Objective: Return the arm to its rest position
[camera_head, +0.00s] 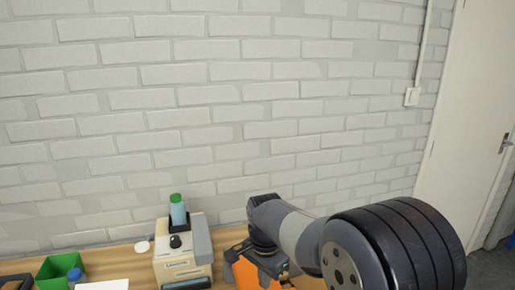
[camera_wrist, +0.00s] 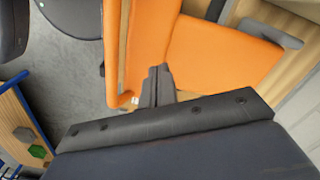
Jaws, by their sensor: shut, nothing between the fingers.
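My gripper (camera_wrist: 157,84) shows in the wrist view with its two dark fingers together and nothing between them. It is in front of an orange surface (camera_wrist: 215,52), and I cannot tell whether it touches it. In the head view my arm (camera_head: 300,235) reaches in from the lower right. Its wrist end is bent down over the bench, above an orange thing (camera_head: 250,276). The fingertips are not clear in that view.
On the wooden bench (camera_head: 140,262) stand a cream machine (camera_head: 181,268) with a green-capped blue bottle (camera_head: 178,210), and a green bin (camera_head: 58,268) beside a small blue-capped bottle (camera_head: 76,278). A brick wall (camera_head: 200,110) rises behind. Grey floor (camera_wrist: 70,75) shows in the wrist view.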

